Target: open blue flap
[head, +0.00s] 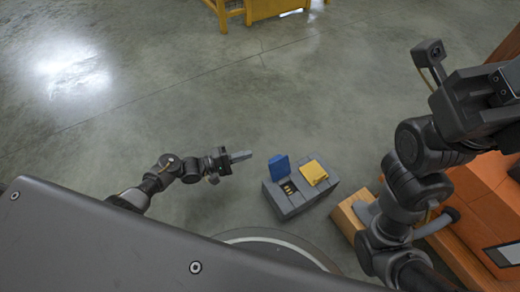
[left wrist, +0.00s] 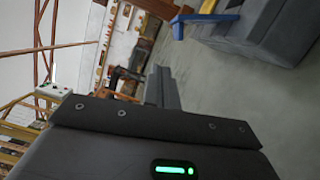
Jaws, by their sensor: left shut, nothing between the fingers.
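The blue flap (head: 279,167) stands raised, nearly upright, at the back left of a grey box (head: 291,208). In front of it an open compartment (head: 289,188) shows small yellowish things inside. My left gripper (head: 245,156) is shut and empty, just left of the blue flap with a small gap between them. In the left wrist view my left gripper's fingers (left wrist: 165,90) point away, and the blue flap (left wrist: 203,17) and part of the grey box (left wrist: 265,30) show at the top. My right arm shows at the right, but its fingertips are outside the picture.
A yellow flap (head: 314,173) lies over the right part of the grey box. A wooden block (head: 348,218) and a large orange thing (head: 490,205) are to the right. Yellow furniture (head: 270,8) stands far back. The floor left of and behind the box is clear.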

